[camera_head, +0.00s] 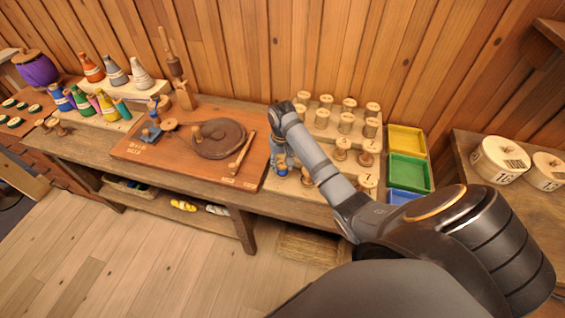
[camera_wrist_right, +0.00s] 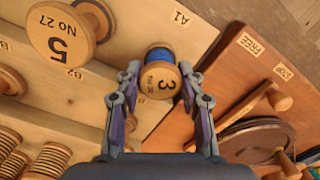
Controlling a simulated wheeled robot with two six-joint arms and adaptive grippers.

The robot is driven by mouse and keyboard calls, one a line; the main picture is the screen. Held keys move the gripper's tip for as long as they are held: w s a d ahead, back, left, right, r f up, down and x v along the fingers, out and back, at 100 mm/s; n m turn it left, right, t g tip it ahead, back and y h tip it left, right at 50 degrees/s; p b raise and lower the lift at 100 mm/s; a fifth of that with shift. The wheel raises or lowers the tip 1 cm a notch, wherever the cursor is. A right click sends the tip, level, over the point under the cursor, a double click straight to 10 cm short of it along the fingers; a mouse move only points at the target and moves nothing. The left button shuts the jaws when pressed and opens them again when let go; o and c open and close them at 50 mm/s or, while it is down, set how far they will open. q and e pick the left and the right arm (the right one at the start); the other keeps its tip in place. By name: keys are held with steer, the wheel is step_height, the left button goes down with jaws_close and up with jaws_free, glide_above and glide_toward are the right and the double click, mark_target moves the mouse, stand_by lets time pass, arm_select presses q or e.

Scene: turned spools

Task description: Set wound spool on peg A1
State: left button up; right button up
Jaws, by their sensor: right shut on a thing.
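The wound spool (camera_wrist_right: 158,78), with blue thread and a wooden end marked 3, is between the fingers of my right gripper (camera_wrist_right: 160,88) in the right wrist view. The gripper is shut on it. The A1 label (camera_wrist_right: 182,18) is on the pale board (camera_wrist_right: 120,65), just beyond the spool. No peg shows at A1, and I cannot tell whether the spool is over a peg or touching the board. In the head view my right gripper (camera_head: 280,168) is at the board's left side, beside the brown board. My left gripper is not in view.
A spool marked 5 (camera_wrist_right: 60,35) stands close on the left in the wrist view. The brown board (camera_head: 140,150), with a round disc (camera_head: 219,138), lies left of the gripper. Yellow (camera_head: 407,140), green (camera_head: 409,172) and blue (camera_head: 403,197) trays are at right.

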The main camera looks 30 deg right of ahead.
mark_target(282, 164)
steer(key=shift+p, duration=0.3)
steer(key=shift+f, duration=0.6)
steer(key=o, duration=0.7)
steer(key=shift+r, duration=0.1)
step_height(282, 164, up, 11)
steer(key=p, duration=1.3)
